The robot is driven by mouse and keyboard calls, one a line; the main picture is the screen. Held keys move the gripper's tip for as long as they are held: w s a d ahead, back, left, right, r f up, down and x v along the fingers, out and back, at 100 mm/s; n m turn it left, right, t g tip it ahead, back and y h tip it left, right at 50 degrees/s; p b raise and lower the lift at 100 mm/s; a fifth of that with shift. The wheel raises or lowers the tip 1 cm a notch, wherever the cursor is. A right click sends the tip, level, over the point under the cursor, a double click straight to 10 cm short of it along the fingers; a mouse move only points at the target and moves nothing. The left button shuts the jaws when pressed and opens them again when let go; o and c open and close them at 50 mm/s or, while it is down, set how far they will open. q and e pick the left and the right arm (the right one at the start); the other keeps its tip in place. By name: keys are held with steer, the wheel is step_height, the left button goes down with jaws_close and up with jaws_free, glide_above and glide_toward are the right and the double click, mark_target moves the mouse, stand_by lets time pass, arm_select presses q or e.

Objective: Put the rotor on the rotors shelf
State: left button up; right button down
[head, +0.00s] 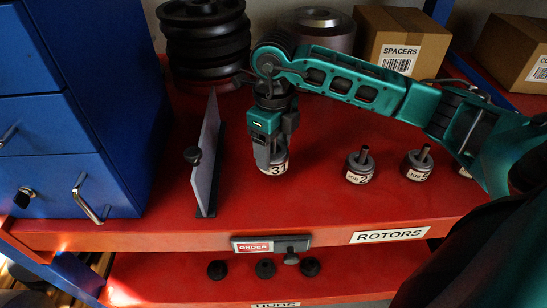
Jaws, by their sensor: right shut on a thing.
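My right gripper (269,148) comes in from the right and points down over the red rotors shelf (330,215), which carries a "ROTORS" label on its front edge. It is shut on a small rotor (275,167) with a white label that seems to read "31". The rotor is upright, at or just above the shelf surface; I cannot tell whether it touches. Its top is hidden by the fingers. My left gripper is not in view.
A grey upright plate (205,150) with a black knob stands left of the held rotor. A blue drawer cabinet (70,120) is at far left. Black discs (205,45) and a spacers box (401,45) stand behind. A lower shelf (180,280) holds black hubs.

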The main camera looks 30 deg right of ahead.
mark_target(274, 150)
steer(key=shift+f, duration=1.75)
steer(key=shift+f, duration=0.2)
steer(key=shift+c, duration=0.6)
jaws_free()
steer(key=shift+r, duration=0.3)
step_height(274, 150, up, 12)
steer(key=shift+f, duration=0.1)
